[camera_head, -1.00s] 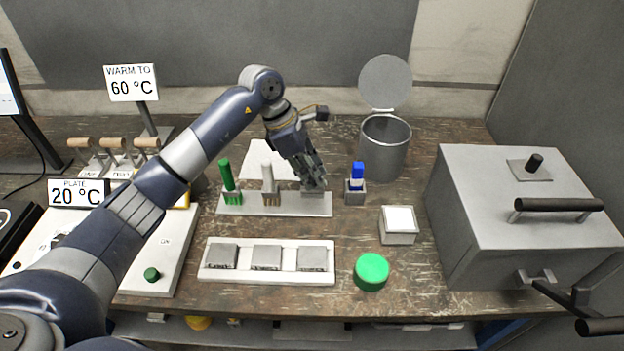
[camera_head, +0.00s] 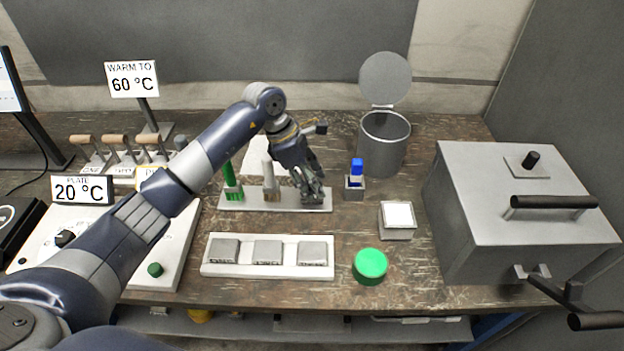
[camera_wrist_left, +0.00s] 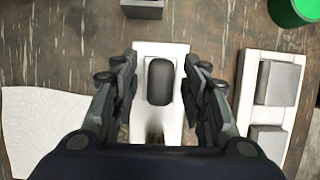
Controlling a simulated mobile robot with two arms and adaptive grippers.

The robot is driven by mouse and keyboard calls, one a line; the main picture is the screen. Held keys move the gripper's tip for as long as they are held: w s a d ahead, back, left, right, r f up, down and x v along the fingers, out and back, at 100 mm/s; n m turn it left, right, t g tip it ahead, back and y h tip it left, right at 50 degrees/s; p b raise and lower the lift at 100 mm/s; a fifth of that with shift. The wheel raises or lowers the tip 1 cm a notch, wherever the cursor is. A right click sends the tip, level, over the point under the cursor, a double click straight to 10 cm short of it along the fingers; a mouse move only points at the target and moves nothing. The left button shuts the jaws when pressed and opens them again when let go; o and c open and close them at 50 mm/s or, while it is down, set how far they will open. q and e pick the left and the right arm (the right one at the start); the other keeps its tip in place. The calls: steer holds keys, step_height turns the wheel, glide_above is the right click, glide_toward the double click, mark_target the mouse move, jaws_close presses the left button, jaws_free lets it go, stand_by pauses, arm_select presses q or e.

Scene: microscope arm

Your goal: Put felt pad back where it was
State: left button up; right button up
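In the left wrist view a dark grey, rounded block, which looks like the felt pad (camera_wrist_left: 160,82), sits on the white rack (camera_wrist_left: 161,50) between my fingers. My left gripper (camera_wrist_left: 159,78) is open, one finger on each side of it, with gaps between. In the head view my left gripper (camera_head: 312,197) points down over the right end of the rack (camera_head: 245,204) and hides the pad. A green brush (camera_head: 230,178) and a white-handled brush (camera_head: 269,180) stand at the left and middle of the rack. My right gripper is not in view.
A blue-topped item in a grey holder (camera_head: 355,178) stands right of the rack. In front lie a white tray with grey blocks (camera_head: 219,270), a green lid (camera_head: 370,266) and a white-topped box (camera_head: 397,220). An open metal bin (camera_head: 384,145) stands behind; a grey oven (camera_head: 520,215) is at right.

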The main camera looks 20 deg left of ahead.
arm_select(q)
steer(key=shift+r+p, duration=0.25)
steer(key=shift+p, duration=0.1)
steer(key=b+v, duration=0.3)
steer(key=v, duration=0.8)
steer(key=shift+r, duration=0.4)
steer(key=shift+s+a, duration=0.1)
steer(key=shift+a, duration=0.05)
